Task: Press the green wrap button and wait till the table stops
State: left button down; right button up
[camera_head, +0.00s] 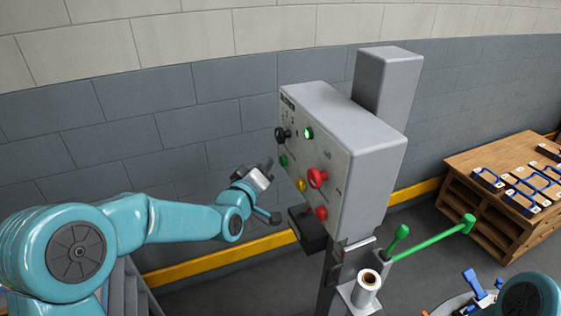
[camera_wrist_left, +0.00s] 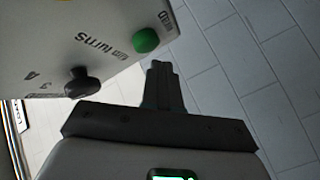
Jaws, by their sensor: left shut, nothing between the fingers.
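A grey control box (camera_head: 345,155) stands on a post, its face carrying a green button (camera_head: 283,160) near the left edge. In the left wrist view the green button (camera_wrist_left: 146,40) is raised and round, beside a "turns" label and a black knob (camera_wrist_left: 82,84). My left gripper (camera_head: 267,163) is shut and empty, just left of the box face. In the left wrist view its fingertips (camera_wrist_left: 159,66) lie close to the green button, beside it in the picture; a gap shows, and contact cannot be confirmed. My right gripper is not in view.
A green-handled lever (camera_head: 435,238) and a roll (camera_head: 369,280) are below. A wooden rack (camera_head: 486,220) stands right.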

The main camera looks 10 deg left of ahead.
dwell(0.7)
pick_arm(q)
jog(key=shift+w+d+b, duration=0.25)
jog(key=shift+d+b, duration=0.1)
jog(key=shift+b, duration=0.1)
